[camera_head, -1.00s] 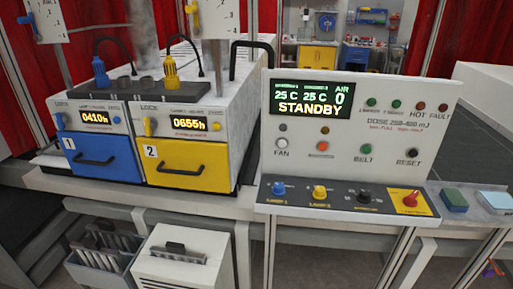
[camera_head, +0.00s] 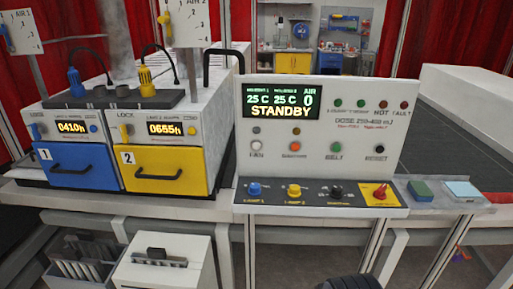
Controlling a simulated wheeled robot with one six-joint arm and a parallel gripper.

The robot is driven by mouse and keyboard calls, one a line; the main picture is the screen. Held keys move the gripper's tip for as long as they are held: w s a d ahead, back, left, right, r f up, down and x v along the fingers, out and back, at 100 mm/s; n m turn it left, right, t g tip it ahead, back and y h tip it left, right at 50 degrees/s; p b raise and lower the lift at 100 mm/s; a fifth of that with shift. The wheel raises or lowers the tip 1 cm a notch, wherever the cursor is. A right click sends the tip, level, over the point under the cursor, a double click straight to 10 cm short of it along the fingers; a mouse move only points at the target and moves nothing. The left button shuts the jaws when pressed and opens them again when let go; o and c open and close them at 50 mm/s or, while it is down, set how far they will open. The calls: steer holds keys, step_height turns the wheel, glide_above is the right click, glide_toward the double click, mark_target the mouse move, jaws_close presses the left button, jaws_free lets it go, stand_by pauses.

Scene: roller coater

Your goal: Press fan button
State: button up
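The fan button (camera_head: 256,146) is a pale round button on the left of the upright white control panel (camera_head: 350,103), with the label FAN under it. A small unlit grey lamp (camera_head: 256,131) sits just above it. The display (camera_head: 282,101) reads STANDBY, 25 C, 25 C and AIR 0. To the right of the fan button are an orange button (camera_head: 295,146), a green BELT button (camera_head: 335,147) and a black RESET button (camera_head: 379,148). My gripper is not in view. Nothing covers the fan button.
A sloped black panel (camera_head: 314,199) with blue, yellow and black knobs and a red switch (camera_head: 381,192) juts out below. Left are a blue drawer (camera_head: 65,154) and a yellow drawer (camera_head: 147,157). A dark ribbed part, perhaps mine, shows at the bottom edge.

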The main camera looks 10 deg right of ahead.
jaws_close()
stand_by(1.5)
